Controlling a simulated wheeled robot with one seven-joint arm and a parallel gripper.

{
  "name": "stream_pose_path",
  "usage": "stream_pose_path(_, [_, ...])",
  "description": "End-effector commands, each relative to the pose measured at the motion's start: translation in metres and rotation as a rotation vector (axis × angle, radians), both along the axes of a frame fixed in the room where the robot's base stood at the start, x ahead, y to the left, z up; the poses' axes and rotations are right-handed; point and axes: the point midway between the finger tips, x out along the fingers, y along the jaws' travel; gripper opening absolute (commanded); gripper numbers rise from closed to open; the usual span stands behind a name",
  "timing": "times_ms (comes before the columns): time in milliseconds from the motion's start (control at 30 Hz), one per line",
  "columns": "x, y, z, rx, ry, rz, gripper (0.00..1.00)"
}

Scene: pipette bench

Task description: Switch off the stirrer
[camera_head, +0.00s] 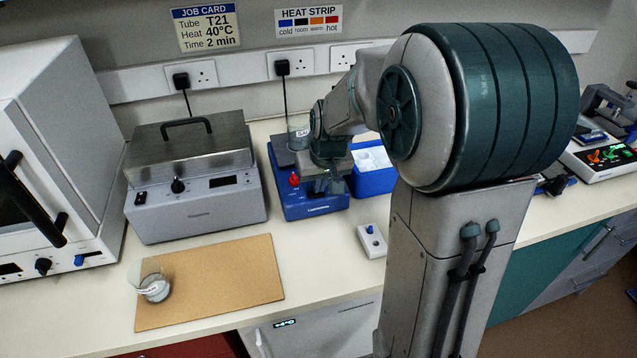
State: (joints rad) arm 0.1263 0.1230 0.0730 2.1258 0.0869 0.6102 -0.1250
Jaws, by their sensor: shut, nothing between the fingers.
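The stirrer (317,208) is a blue unit with a grey top plate, standing on the bench behind my arm. A red knob (294,179) shows on its front left. A glass beaker with a white label (299,132) stands on its plate, partly hidden by my arm. My gripper (322,189) is shut and empty, pointing down at the front of the stirrer, just right of the red knob. I cannot tell whether its fingertips touch the stirrer. The gripper hides part of the stirrer's front and right side.
A grey water bath (195,205) with a metal lid stands left of the stirrer. A blue ice box (372,182) is close on its right. A small white box with a button (372,241) lies in front. A brown board (215,288) carries a labelled beaker (155,289).

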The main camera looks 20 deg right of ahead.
Motion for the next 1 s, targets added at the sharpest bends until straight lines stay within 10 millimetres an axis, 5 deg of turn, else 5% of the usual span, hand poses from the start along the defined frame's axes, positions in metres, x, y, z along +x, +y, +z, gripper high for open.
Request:
stream_pose_path(267, [0.001, -0.002, 0.026, 0.0, -0.003, 0.001, 0.0])
stream_pose_path(800, [-0.024, -0.008, 0.122, -0.001, -0.004, 0.001, 0.0])
stream_pose_path(1000, [-0.028, -0.008, 0.135, 0.0, -0.001, 0.001, 0.0])
